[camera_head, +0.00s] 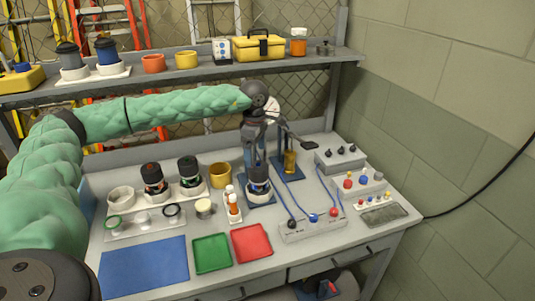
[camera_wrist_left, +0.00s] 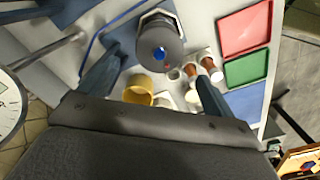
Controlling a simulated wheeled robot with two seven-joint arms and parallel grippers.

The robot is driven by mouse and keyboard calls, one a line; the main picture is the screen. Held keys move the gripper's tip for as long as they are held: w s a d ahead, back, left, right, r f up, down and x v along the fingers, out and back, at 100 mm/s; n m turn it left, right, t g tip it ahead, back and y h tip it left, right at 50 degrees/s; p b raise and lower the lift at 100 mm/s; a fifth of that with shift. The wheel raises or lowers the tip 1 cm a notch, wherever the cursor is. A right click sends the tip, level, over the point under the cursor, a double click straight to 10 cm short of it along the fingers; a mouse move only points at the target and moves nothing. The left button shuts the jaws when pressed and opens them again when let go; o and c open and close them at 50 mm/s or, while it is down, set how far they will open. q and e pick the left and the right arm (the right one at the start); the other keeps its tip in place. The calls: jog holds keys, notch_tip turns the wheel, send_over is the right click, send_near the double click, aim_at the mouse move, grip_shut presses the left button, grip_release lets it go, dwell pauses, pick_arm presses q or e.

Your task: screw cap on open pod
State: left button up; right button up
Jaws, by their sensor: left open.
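My left gripper (camera_head: 256,152) hangs above the middle of the bench, fingers pointing down, open and empty. Just below it a dark-topped pod (camera_head: 258,182) stands upright on a blue mat. In the left wrist view a round grey pod top with a blue centre (camera_wrist_left: 160,52) shows beyond and between the two spread fingers, apart from them. Two more dark pods, one (camera_head: 154,180) with a red spot on top and another (camera_head: 189,174), stand on a white tray to the left. I cannot tell which part is the loose cap. My right gripper is not in view.
A mustard cup (camera_head: 219,176) and orange-and-white bottles (camera_head: 233,206) stand close by. Green (camera_head: 212,254) and red (camera_head: 252,243) trays and a blue mat (camera_head: 143,266) lie in front. A cabled box (camera_head: 312,228) is at right. A shelf (camera_head: 190,77) runs behind.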

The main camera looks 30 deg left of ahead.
aim_at(256, 165)
pick_arm(q)
jog(key=shift+w+a+f+n, duration=0.1)
jog(key=shift+w+f+n, duration=0.15)
jog(key=shift+n, duration=0.55)
jog(key=shift+s, duration=0.1)
jog(key=shift+s+d, duration=0.1)
jog(key=shift+d, duration=0.15)
jog(key=shift+f+p, duration=0.4)
jog(key=shift+a+f+p, duration=0.2)
jog(key=shift+f+p, duration=0.95)
jog(key=shift+f, duration=2.25)
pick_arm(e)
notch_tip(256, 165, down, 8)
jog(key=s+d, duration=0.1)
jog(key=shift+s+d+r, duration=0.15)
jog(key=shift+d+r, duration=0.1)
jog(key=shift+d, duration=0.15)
pick_arm(q)
jog(key=shift+c, duration=0.2)
jog(key=c, duration=1)
